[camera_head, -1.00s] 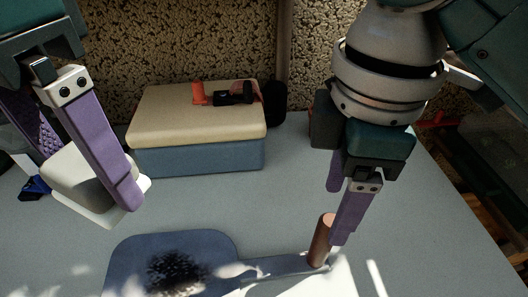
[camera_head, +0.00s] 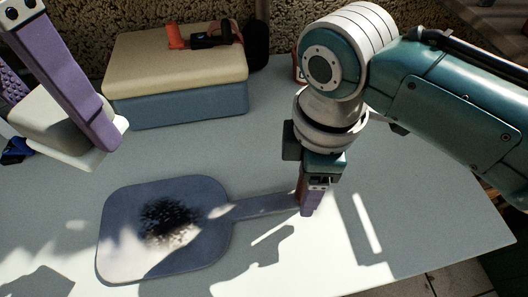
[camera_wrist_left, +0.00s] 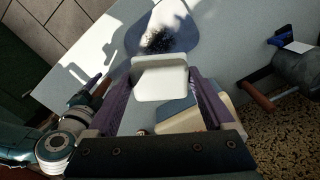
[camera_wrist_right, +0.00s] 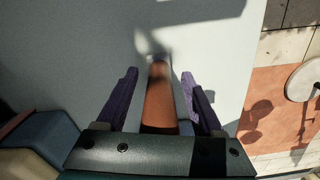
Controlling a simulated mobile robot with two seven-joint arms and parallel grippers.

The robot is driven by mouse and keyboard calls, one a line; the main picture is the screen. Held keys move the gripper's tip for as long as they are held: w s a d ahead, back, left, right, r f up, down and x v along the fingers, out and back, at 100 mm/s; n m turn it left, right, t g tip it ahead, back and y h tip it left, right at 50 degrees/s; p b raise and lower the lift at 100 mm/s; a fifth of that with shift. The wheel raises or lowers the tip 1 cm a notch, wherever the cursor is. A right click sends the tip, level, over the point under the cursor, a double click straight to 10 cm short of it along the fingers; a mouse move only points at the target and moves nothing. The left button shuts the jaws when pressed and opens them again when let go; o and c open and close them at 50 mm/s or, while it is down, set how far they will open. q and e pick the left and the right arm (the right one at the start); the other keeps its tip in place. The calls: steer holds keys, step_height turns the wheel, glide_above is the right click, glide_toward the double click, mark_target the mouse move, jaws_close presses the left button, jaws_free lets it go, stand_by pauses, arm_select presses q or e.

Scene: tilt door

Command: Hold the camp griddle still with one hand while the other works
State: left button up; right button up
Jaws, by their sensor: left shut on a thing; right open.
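The camp griddle (camera_head: 125,230) lies flat on the table, a blue-grey plate with a dark, grainy patch (camera_head: 168,220). Its flat arm (camera_head: 262,206) runs right to an upright brown grip, mostly hidden by my right gripper in the head view. My right gripper (camera_head: 309,205) points down at the grip. In the right wrist view the brown grip (camera_wrist_right: 160,98) stands between its open fingers. My left gripper (camera_wrist_left: 162,92) is shut on a pale block with a white face (camera_wrist_left: 160,78), held to the left above the table; the block also shows in the head view (camera_head: 62,140).
A box with a beige lid and blue body (camera_head: 180,100) stands at the back, an orange and black item (camera_head: 205,36) on its lid. A small blue item (camera_head: 17,152) is at the far left. The table (camera_head: 400,220) is clear right of the griddle.

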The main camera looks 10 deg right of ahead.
jaws_close()
stand_by(0.4)
stand_by(1.4)
